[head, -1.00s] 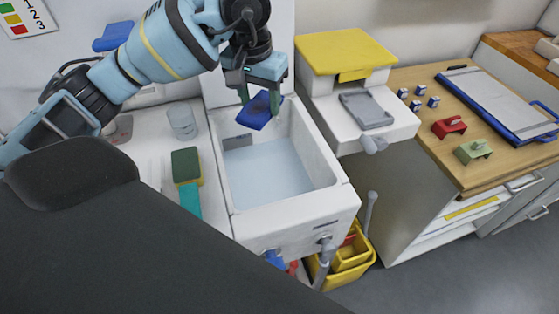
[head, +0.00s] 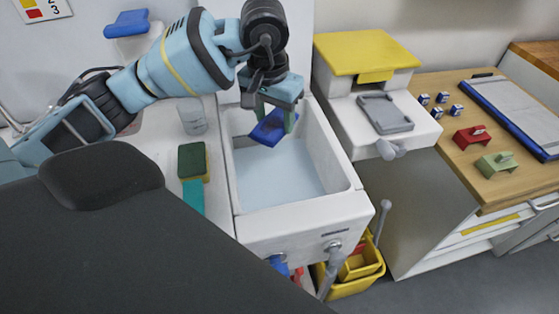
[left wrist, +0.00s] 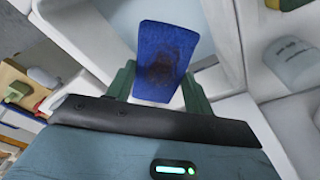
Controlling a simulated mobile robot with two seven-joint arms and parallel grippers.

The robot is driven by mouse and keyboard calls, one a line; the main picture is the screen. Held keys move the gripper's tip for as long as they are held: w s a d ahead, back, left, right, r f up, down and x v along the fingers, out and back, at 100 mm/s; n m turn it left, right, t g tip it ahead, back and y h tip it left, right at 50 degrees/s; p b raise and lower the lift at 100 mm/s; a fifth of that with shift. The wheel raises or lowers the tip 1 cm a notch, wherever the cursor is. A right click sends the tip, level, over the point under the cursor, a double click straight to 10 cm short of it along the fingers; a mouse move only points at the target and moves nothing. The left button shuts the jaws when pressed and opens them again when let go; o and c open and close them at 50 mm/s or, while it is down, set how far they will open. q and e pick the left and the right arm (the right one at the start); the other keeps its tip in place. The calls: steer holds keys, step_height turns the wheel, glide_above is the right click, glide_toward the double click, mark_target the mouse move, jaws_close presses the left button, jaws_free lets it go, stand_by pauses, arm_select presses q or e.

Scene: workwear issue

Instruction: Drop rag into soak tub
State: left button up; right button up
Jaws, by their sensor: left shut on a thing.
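My left gripper (head: 275,115) is shut on a blue rag (head: 267,131) above the far part of the white soak tub (head: 345,203), which holds pale water (head: 275,175). The rag hangs tilted between the green fingers and appears clear of the water. In the left wrist view the rag (left wrist: 162,60) shows a dark brown stain, with the gripper fingers (left wrist: 160,85) on either side of it. My right gripper is not in view.
A yellow bucket (head: 358,280) sits below.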

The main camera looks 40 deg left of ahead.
arm_select(q)
steer(key=shift+f, duration=0.15)
steer(key=o, duration=1.1)
steer(key=shift+c, duration=0.2)
steer(key=r, duration=0.5)
steer(key=s+r, duration=0.1)
steer(key=r, duration=0.1)
steer(key=shift+r, duration=0.35)
